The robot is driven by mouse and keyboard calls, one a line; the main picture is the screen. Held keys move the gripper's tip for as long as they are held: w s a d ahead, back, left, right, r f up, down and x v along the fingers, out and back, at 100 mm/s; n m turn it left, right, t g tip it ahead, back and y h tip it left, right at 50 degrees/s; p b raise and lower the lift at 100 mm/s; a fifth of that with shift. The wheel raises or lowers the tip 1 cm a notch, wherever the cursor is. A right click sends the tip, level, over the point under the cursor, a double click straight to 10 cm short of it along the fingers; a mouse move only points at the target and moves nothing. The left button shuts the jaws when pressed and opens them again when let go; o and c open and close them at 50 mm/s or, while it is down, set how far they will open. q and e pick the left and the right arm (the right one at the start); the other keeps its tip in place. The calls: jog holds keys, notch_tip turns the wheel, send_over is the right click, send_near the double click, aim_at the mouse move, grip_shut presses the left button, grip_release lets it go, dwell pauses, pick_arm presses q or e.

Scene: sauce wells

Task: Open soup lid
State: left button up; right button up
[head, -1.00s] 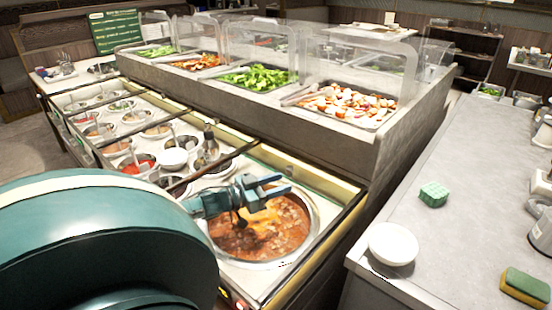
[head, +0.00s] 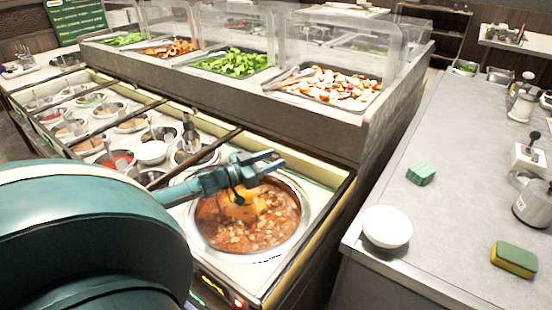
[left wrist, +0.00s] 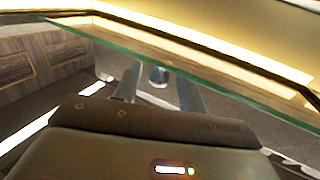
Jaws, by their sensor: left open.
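The soup well (head: 306,208) is a round metal-rimmed pot at the near end of the counter. Brown-orange soup (head: 265,228) with chunks shows inside it, with a brighter orange patch near the middle. I see no opaque lid on it; I cannot tell whether a clear one covers it. My left gripper (head: 272,159) is open and appears above the far side of the pot's rim. Contact cannot be told. The left wrist view shows a glass sheet with a green edge (left wrist: 190,72) across my fingers; I cannot tell what it belongs to. My right gripper is not in view.
Several sauce wells (head: 122,158) fill the counter to the left. A raised ledge with clear guards (head: 365,45) and food trays stands behind. On the right counter are a white bowl (head: 387,227), a green sponge (head: 421,173) and a yellow-green sponge (head: 514,259).

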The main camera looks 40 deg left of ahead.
pick_arm(q)
jog(key=shift+x, duration=0.95)
jog(key=shift+c, duration=0.5)
grip_shut()
